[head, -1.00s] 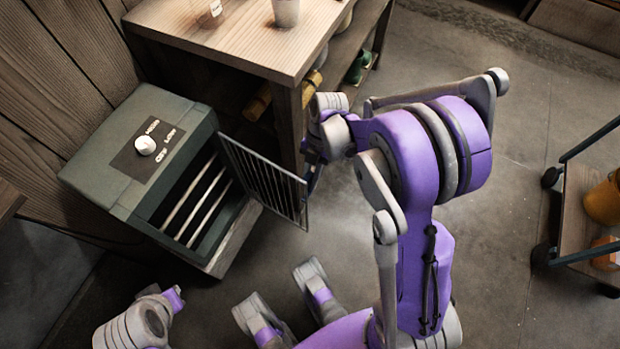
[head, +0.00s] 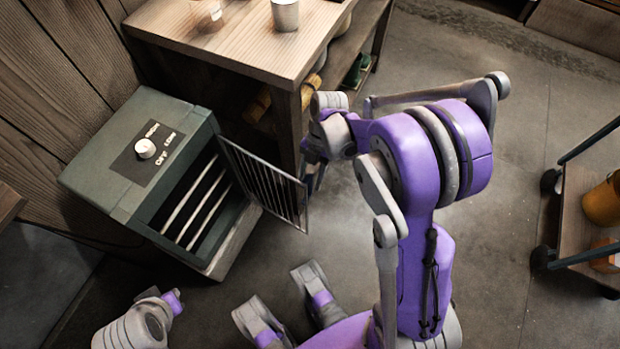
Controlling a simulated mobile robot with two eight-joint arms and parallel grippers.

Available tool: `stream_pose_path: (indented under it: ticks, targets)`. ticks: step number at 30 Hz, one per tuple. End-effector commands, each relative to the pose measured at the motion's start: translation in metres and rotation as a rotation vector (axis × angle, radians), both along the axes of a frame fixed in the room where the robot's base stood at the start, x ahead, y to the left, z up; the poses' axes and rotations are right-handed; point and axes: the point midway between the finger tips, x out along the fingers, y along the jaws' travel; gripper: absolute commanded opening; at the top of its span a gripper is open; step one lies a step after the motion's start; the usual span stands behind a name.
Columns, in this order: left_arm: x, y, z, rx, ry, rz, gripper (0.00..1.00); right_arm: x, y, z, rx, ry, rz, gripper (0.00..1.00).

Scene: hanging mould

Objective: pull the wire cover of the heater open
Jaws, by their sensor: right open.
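The dark green heater (head: 150,150) stands at the left against the plank wall, with a white knob on its top. Its front is uncovered and pale bars show inside. The wire cover (head: 268,188) stands swung out from the heater's right side, well open. My right gripper (head: 314,172) is at the cover's outer edge, just to its right; its fingers are partly hidden and I cannot tell whether they touch the cover. It is open. Part of my left arm shows at the bottom left; I cannot make out its gripper.
A wooden table (head: 190,30) with a cup (head: 285,14) and a jar (head: 208,15) stands behind the cover, close to my right gripper. A cart (head: 575,215) with orange things is at the right. The floor between is clear.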

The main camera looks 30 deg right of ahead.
Motion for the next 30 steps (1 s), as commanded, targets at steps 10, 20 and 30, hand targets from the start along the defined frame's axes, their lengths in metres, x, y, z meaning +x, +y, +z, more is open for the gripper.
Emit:
stream_pose_path:
  ticks: [10,20,30]
  targets:
    - [-0.002,0.0,0.025,0.0,-0.009,0.0,0.0,0.012,-0.023,0.066,0.0,-0.001,-0.003,0.5]
    - [-0.002,0.0,0.032,0.0,-0.011,0.0,0.0,0.018,-0.033,0.091,0.0,0.0,0.0,0.5]
    - [-0.002,0.0,0.031,0.0,-0.011,0.0,0.0,0.018,-0.033,0.091,0.0,0.0,0.0,0.5]
